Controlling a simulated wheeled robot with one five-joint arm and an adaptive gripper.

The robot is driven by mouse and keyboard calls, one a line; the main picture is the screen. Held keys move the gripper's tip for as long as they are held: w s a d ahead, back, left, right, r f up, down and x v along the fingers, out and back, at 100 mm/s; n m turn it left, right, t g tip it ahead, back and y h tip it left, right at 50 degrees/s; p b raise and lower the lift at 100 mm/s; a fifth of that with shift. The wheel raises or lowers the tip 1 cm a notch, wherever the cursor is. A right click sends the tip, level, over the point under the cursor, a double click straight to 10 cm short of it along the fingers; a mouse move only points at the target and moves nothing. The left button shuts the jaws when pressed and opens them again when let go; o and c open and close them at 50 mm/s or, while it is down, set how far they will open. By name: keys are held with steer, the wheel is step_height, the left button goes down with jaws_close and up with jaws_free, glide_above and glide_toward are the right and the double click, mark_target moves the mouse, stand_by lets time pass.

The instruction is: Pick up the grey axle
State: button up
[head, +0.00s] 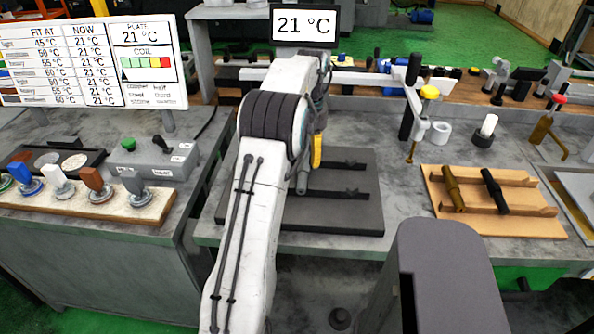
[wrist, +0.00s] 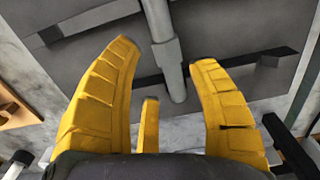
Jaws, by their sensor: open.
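The grey axle (wrist: 167,50) is a stepped cylinder on a dark grey plate (wrist: 225,25), lying across two dark rails. In the wrist view it runs from the top edge down to between the yellow fingers of my gripper (wrist: 163,56). The fingers are spread, one on each side of its lower end, with visible gaps. In the head view my arm hides most of the axle; a short grey piece (head: 303,182) shows below my gripper (head: 316,150), over the dark plate (head: 340,215).
At right, a wooden rack (head: 500,222) holds a brass-coloured axle (head: 453,187) and a black axle (head: 494,190). A white cylinder (head: 488,126) and a yellow-topped post (head: 428,95) stand behind. At left are a control box (head: 150,155) and a board of coloured stamps (head: 90,205).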

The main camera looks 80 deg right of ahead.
mark_target(306, 167)
steer(key=shift+w+a+f, duration=0.1)
steer(key=shift+f, duration=1.35)
steer(key=shift+a+f, duration=0.1)
steer(key=shift+f, duration=1.35)
steer(key=shift+r, duration=0.1)
steer(key=c, duration=1)
